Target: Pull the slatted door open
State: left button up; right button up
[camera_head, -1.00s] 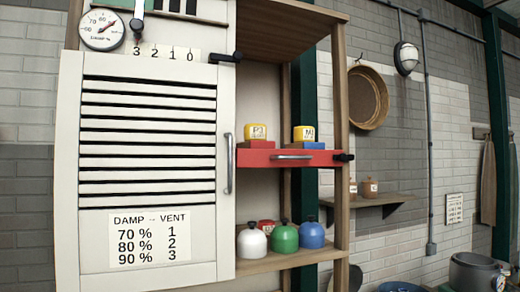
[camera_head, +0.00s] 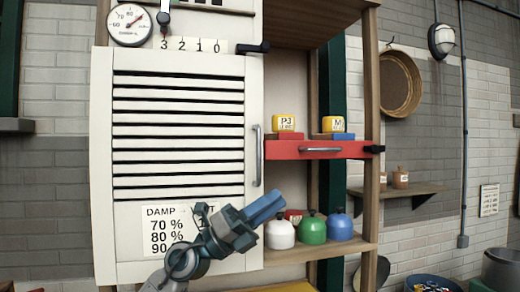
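The slatted door (camera_head: 178,205) is a pale panel with dark horizontal slots and looks shut against the cabinet. Its upright metal handle (camera_head: 258,155) is near the door's right edge. My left gripper (camera_head: 272,204) is in front of the door's lower right part, below the handle and apart from it in the picture. Its blue fingers point up and to the right; whether they are parted is hard to tell. The arm covers part of the DAMP/VENT label (camera_head: 165,232). My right gripper is not in view.
A red drawer (camera_head: 330,150) with a metal handle is right of the door. White (camera_head: 280,234), green (camera_head: 313,230) and blue (camera_head: 341,226) rounded containers stand on the shelf below, close to my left gripper. A dark lever (camera_head: 252,48) sits above the door's right corner.

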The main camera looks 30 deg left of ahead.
pick_arm(q)
jog(key=s+a+r+m+g+y, duration=0.2)
jog(key=a+r+m+y, duration=0.25)
jog(key=r, duration=0.25)
jog(key=t+y, duration=0.2)
jog(key=y, duration=0.4)
send_near(254, 148)
jog(key=s+d, duration=0.2)
jog(key=s, duration=0.1)
jog(key=shift+n, duration=0.45)
jog(key=p+x, duration=0.6)
jog(key=x, duration=0.4)
jog(key=shift+s+p, duration=0.1)
jog(key=shift+p, duration=0.3)
jog(key=shift+w+d+f, duration=0.25)
jog(key=shift+w+d, duration=0.1)
jog(key=shift+w, duration=0.25)
grip_shut()
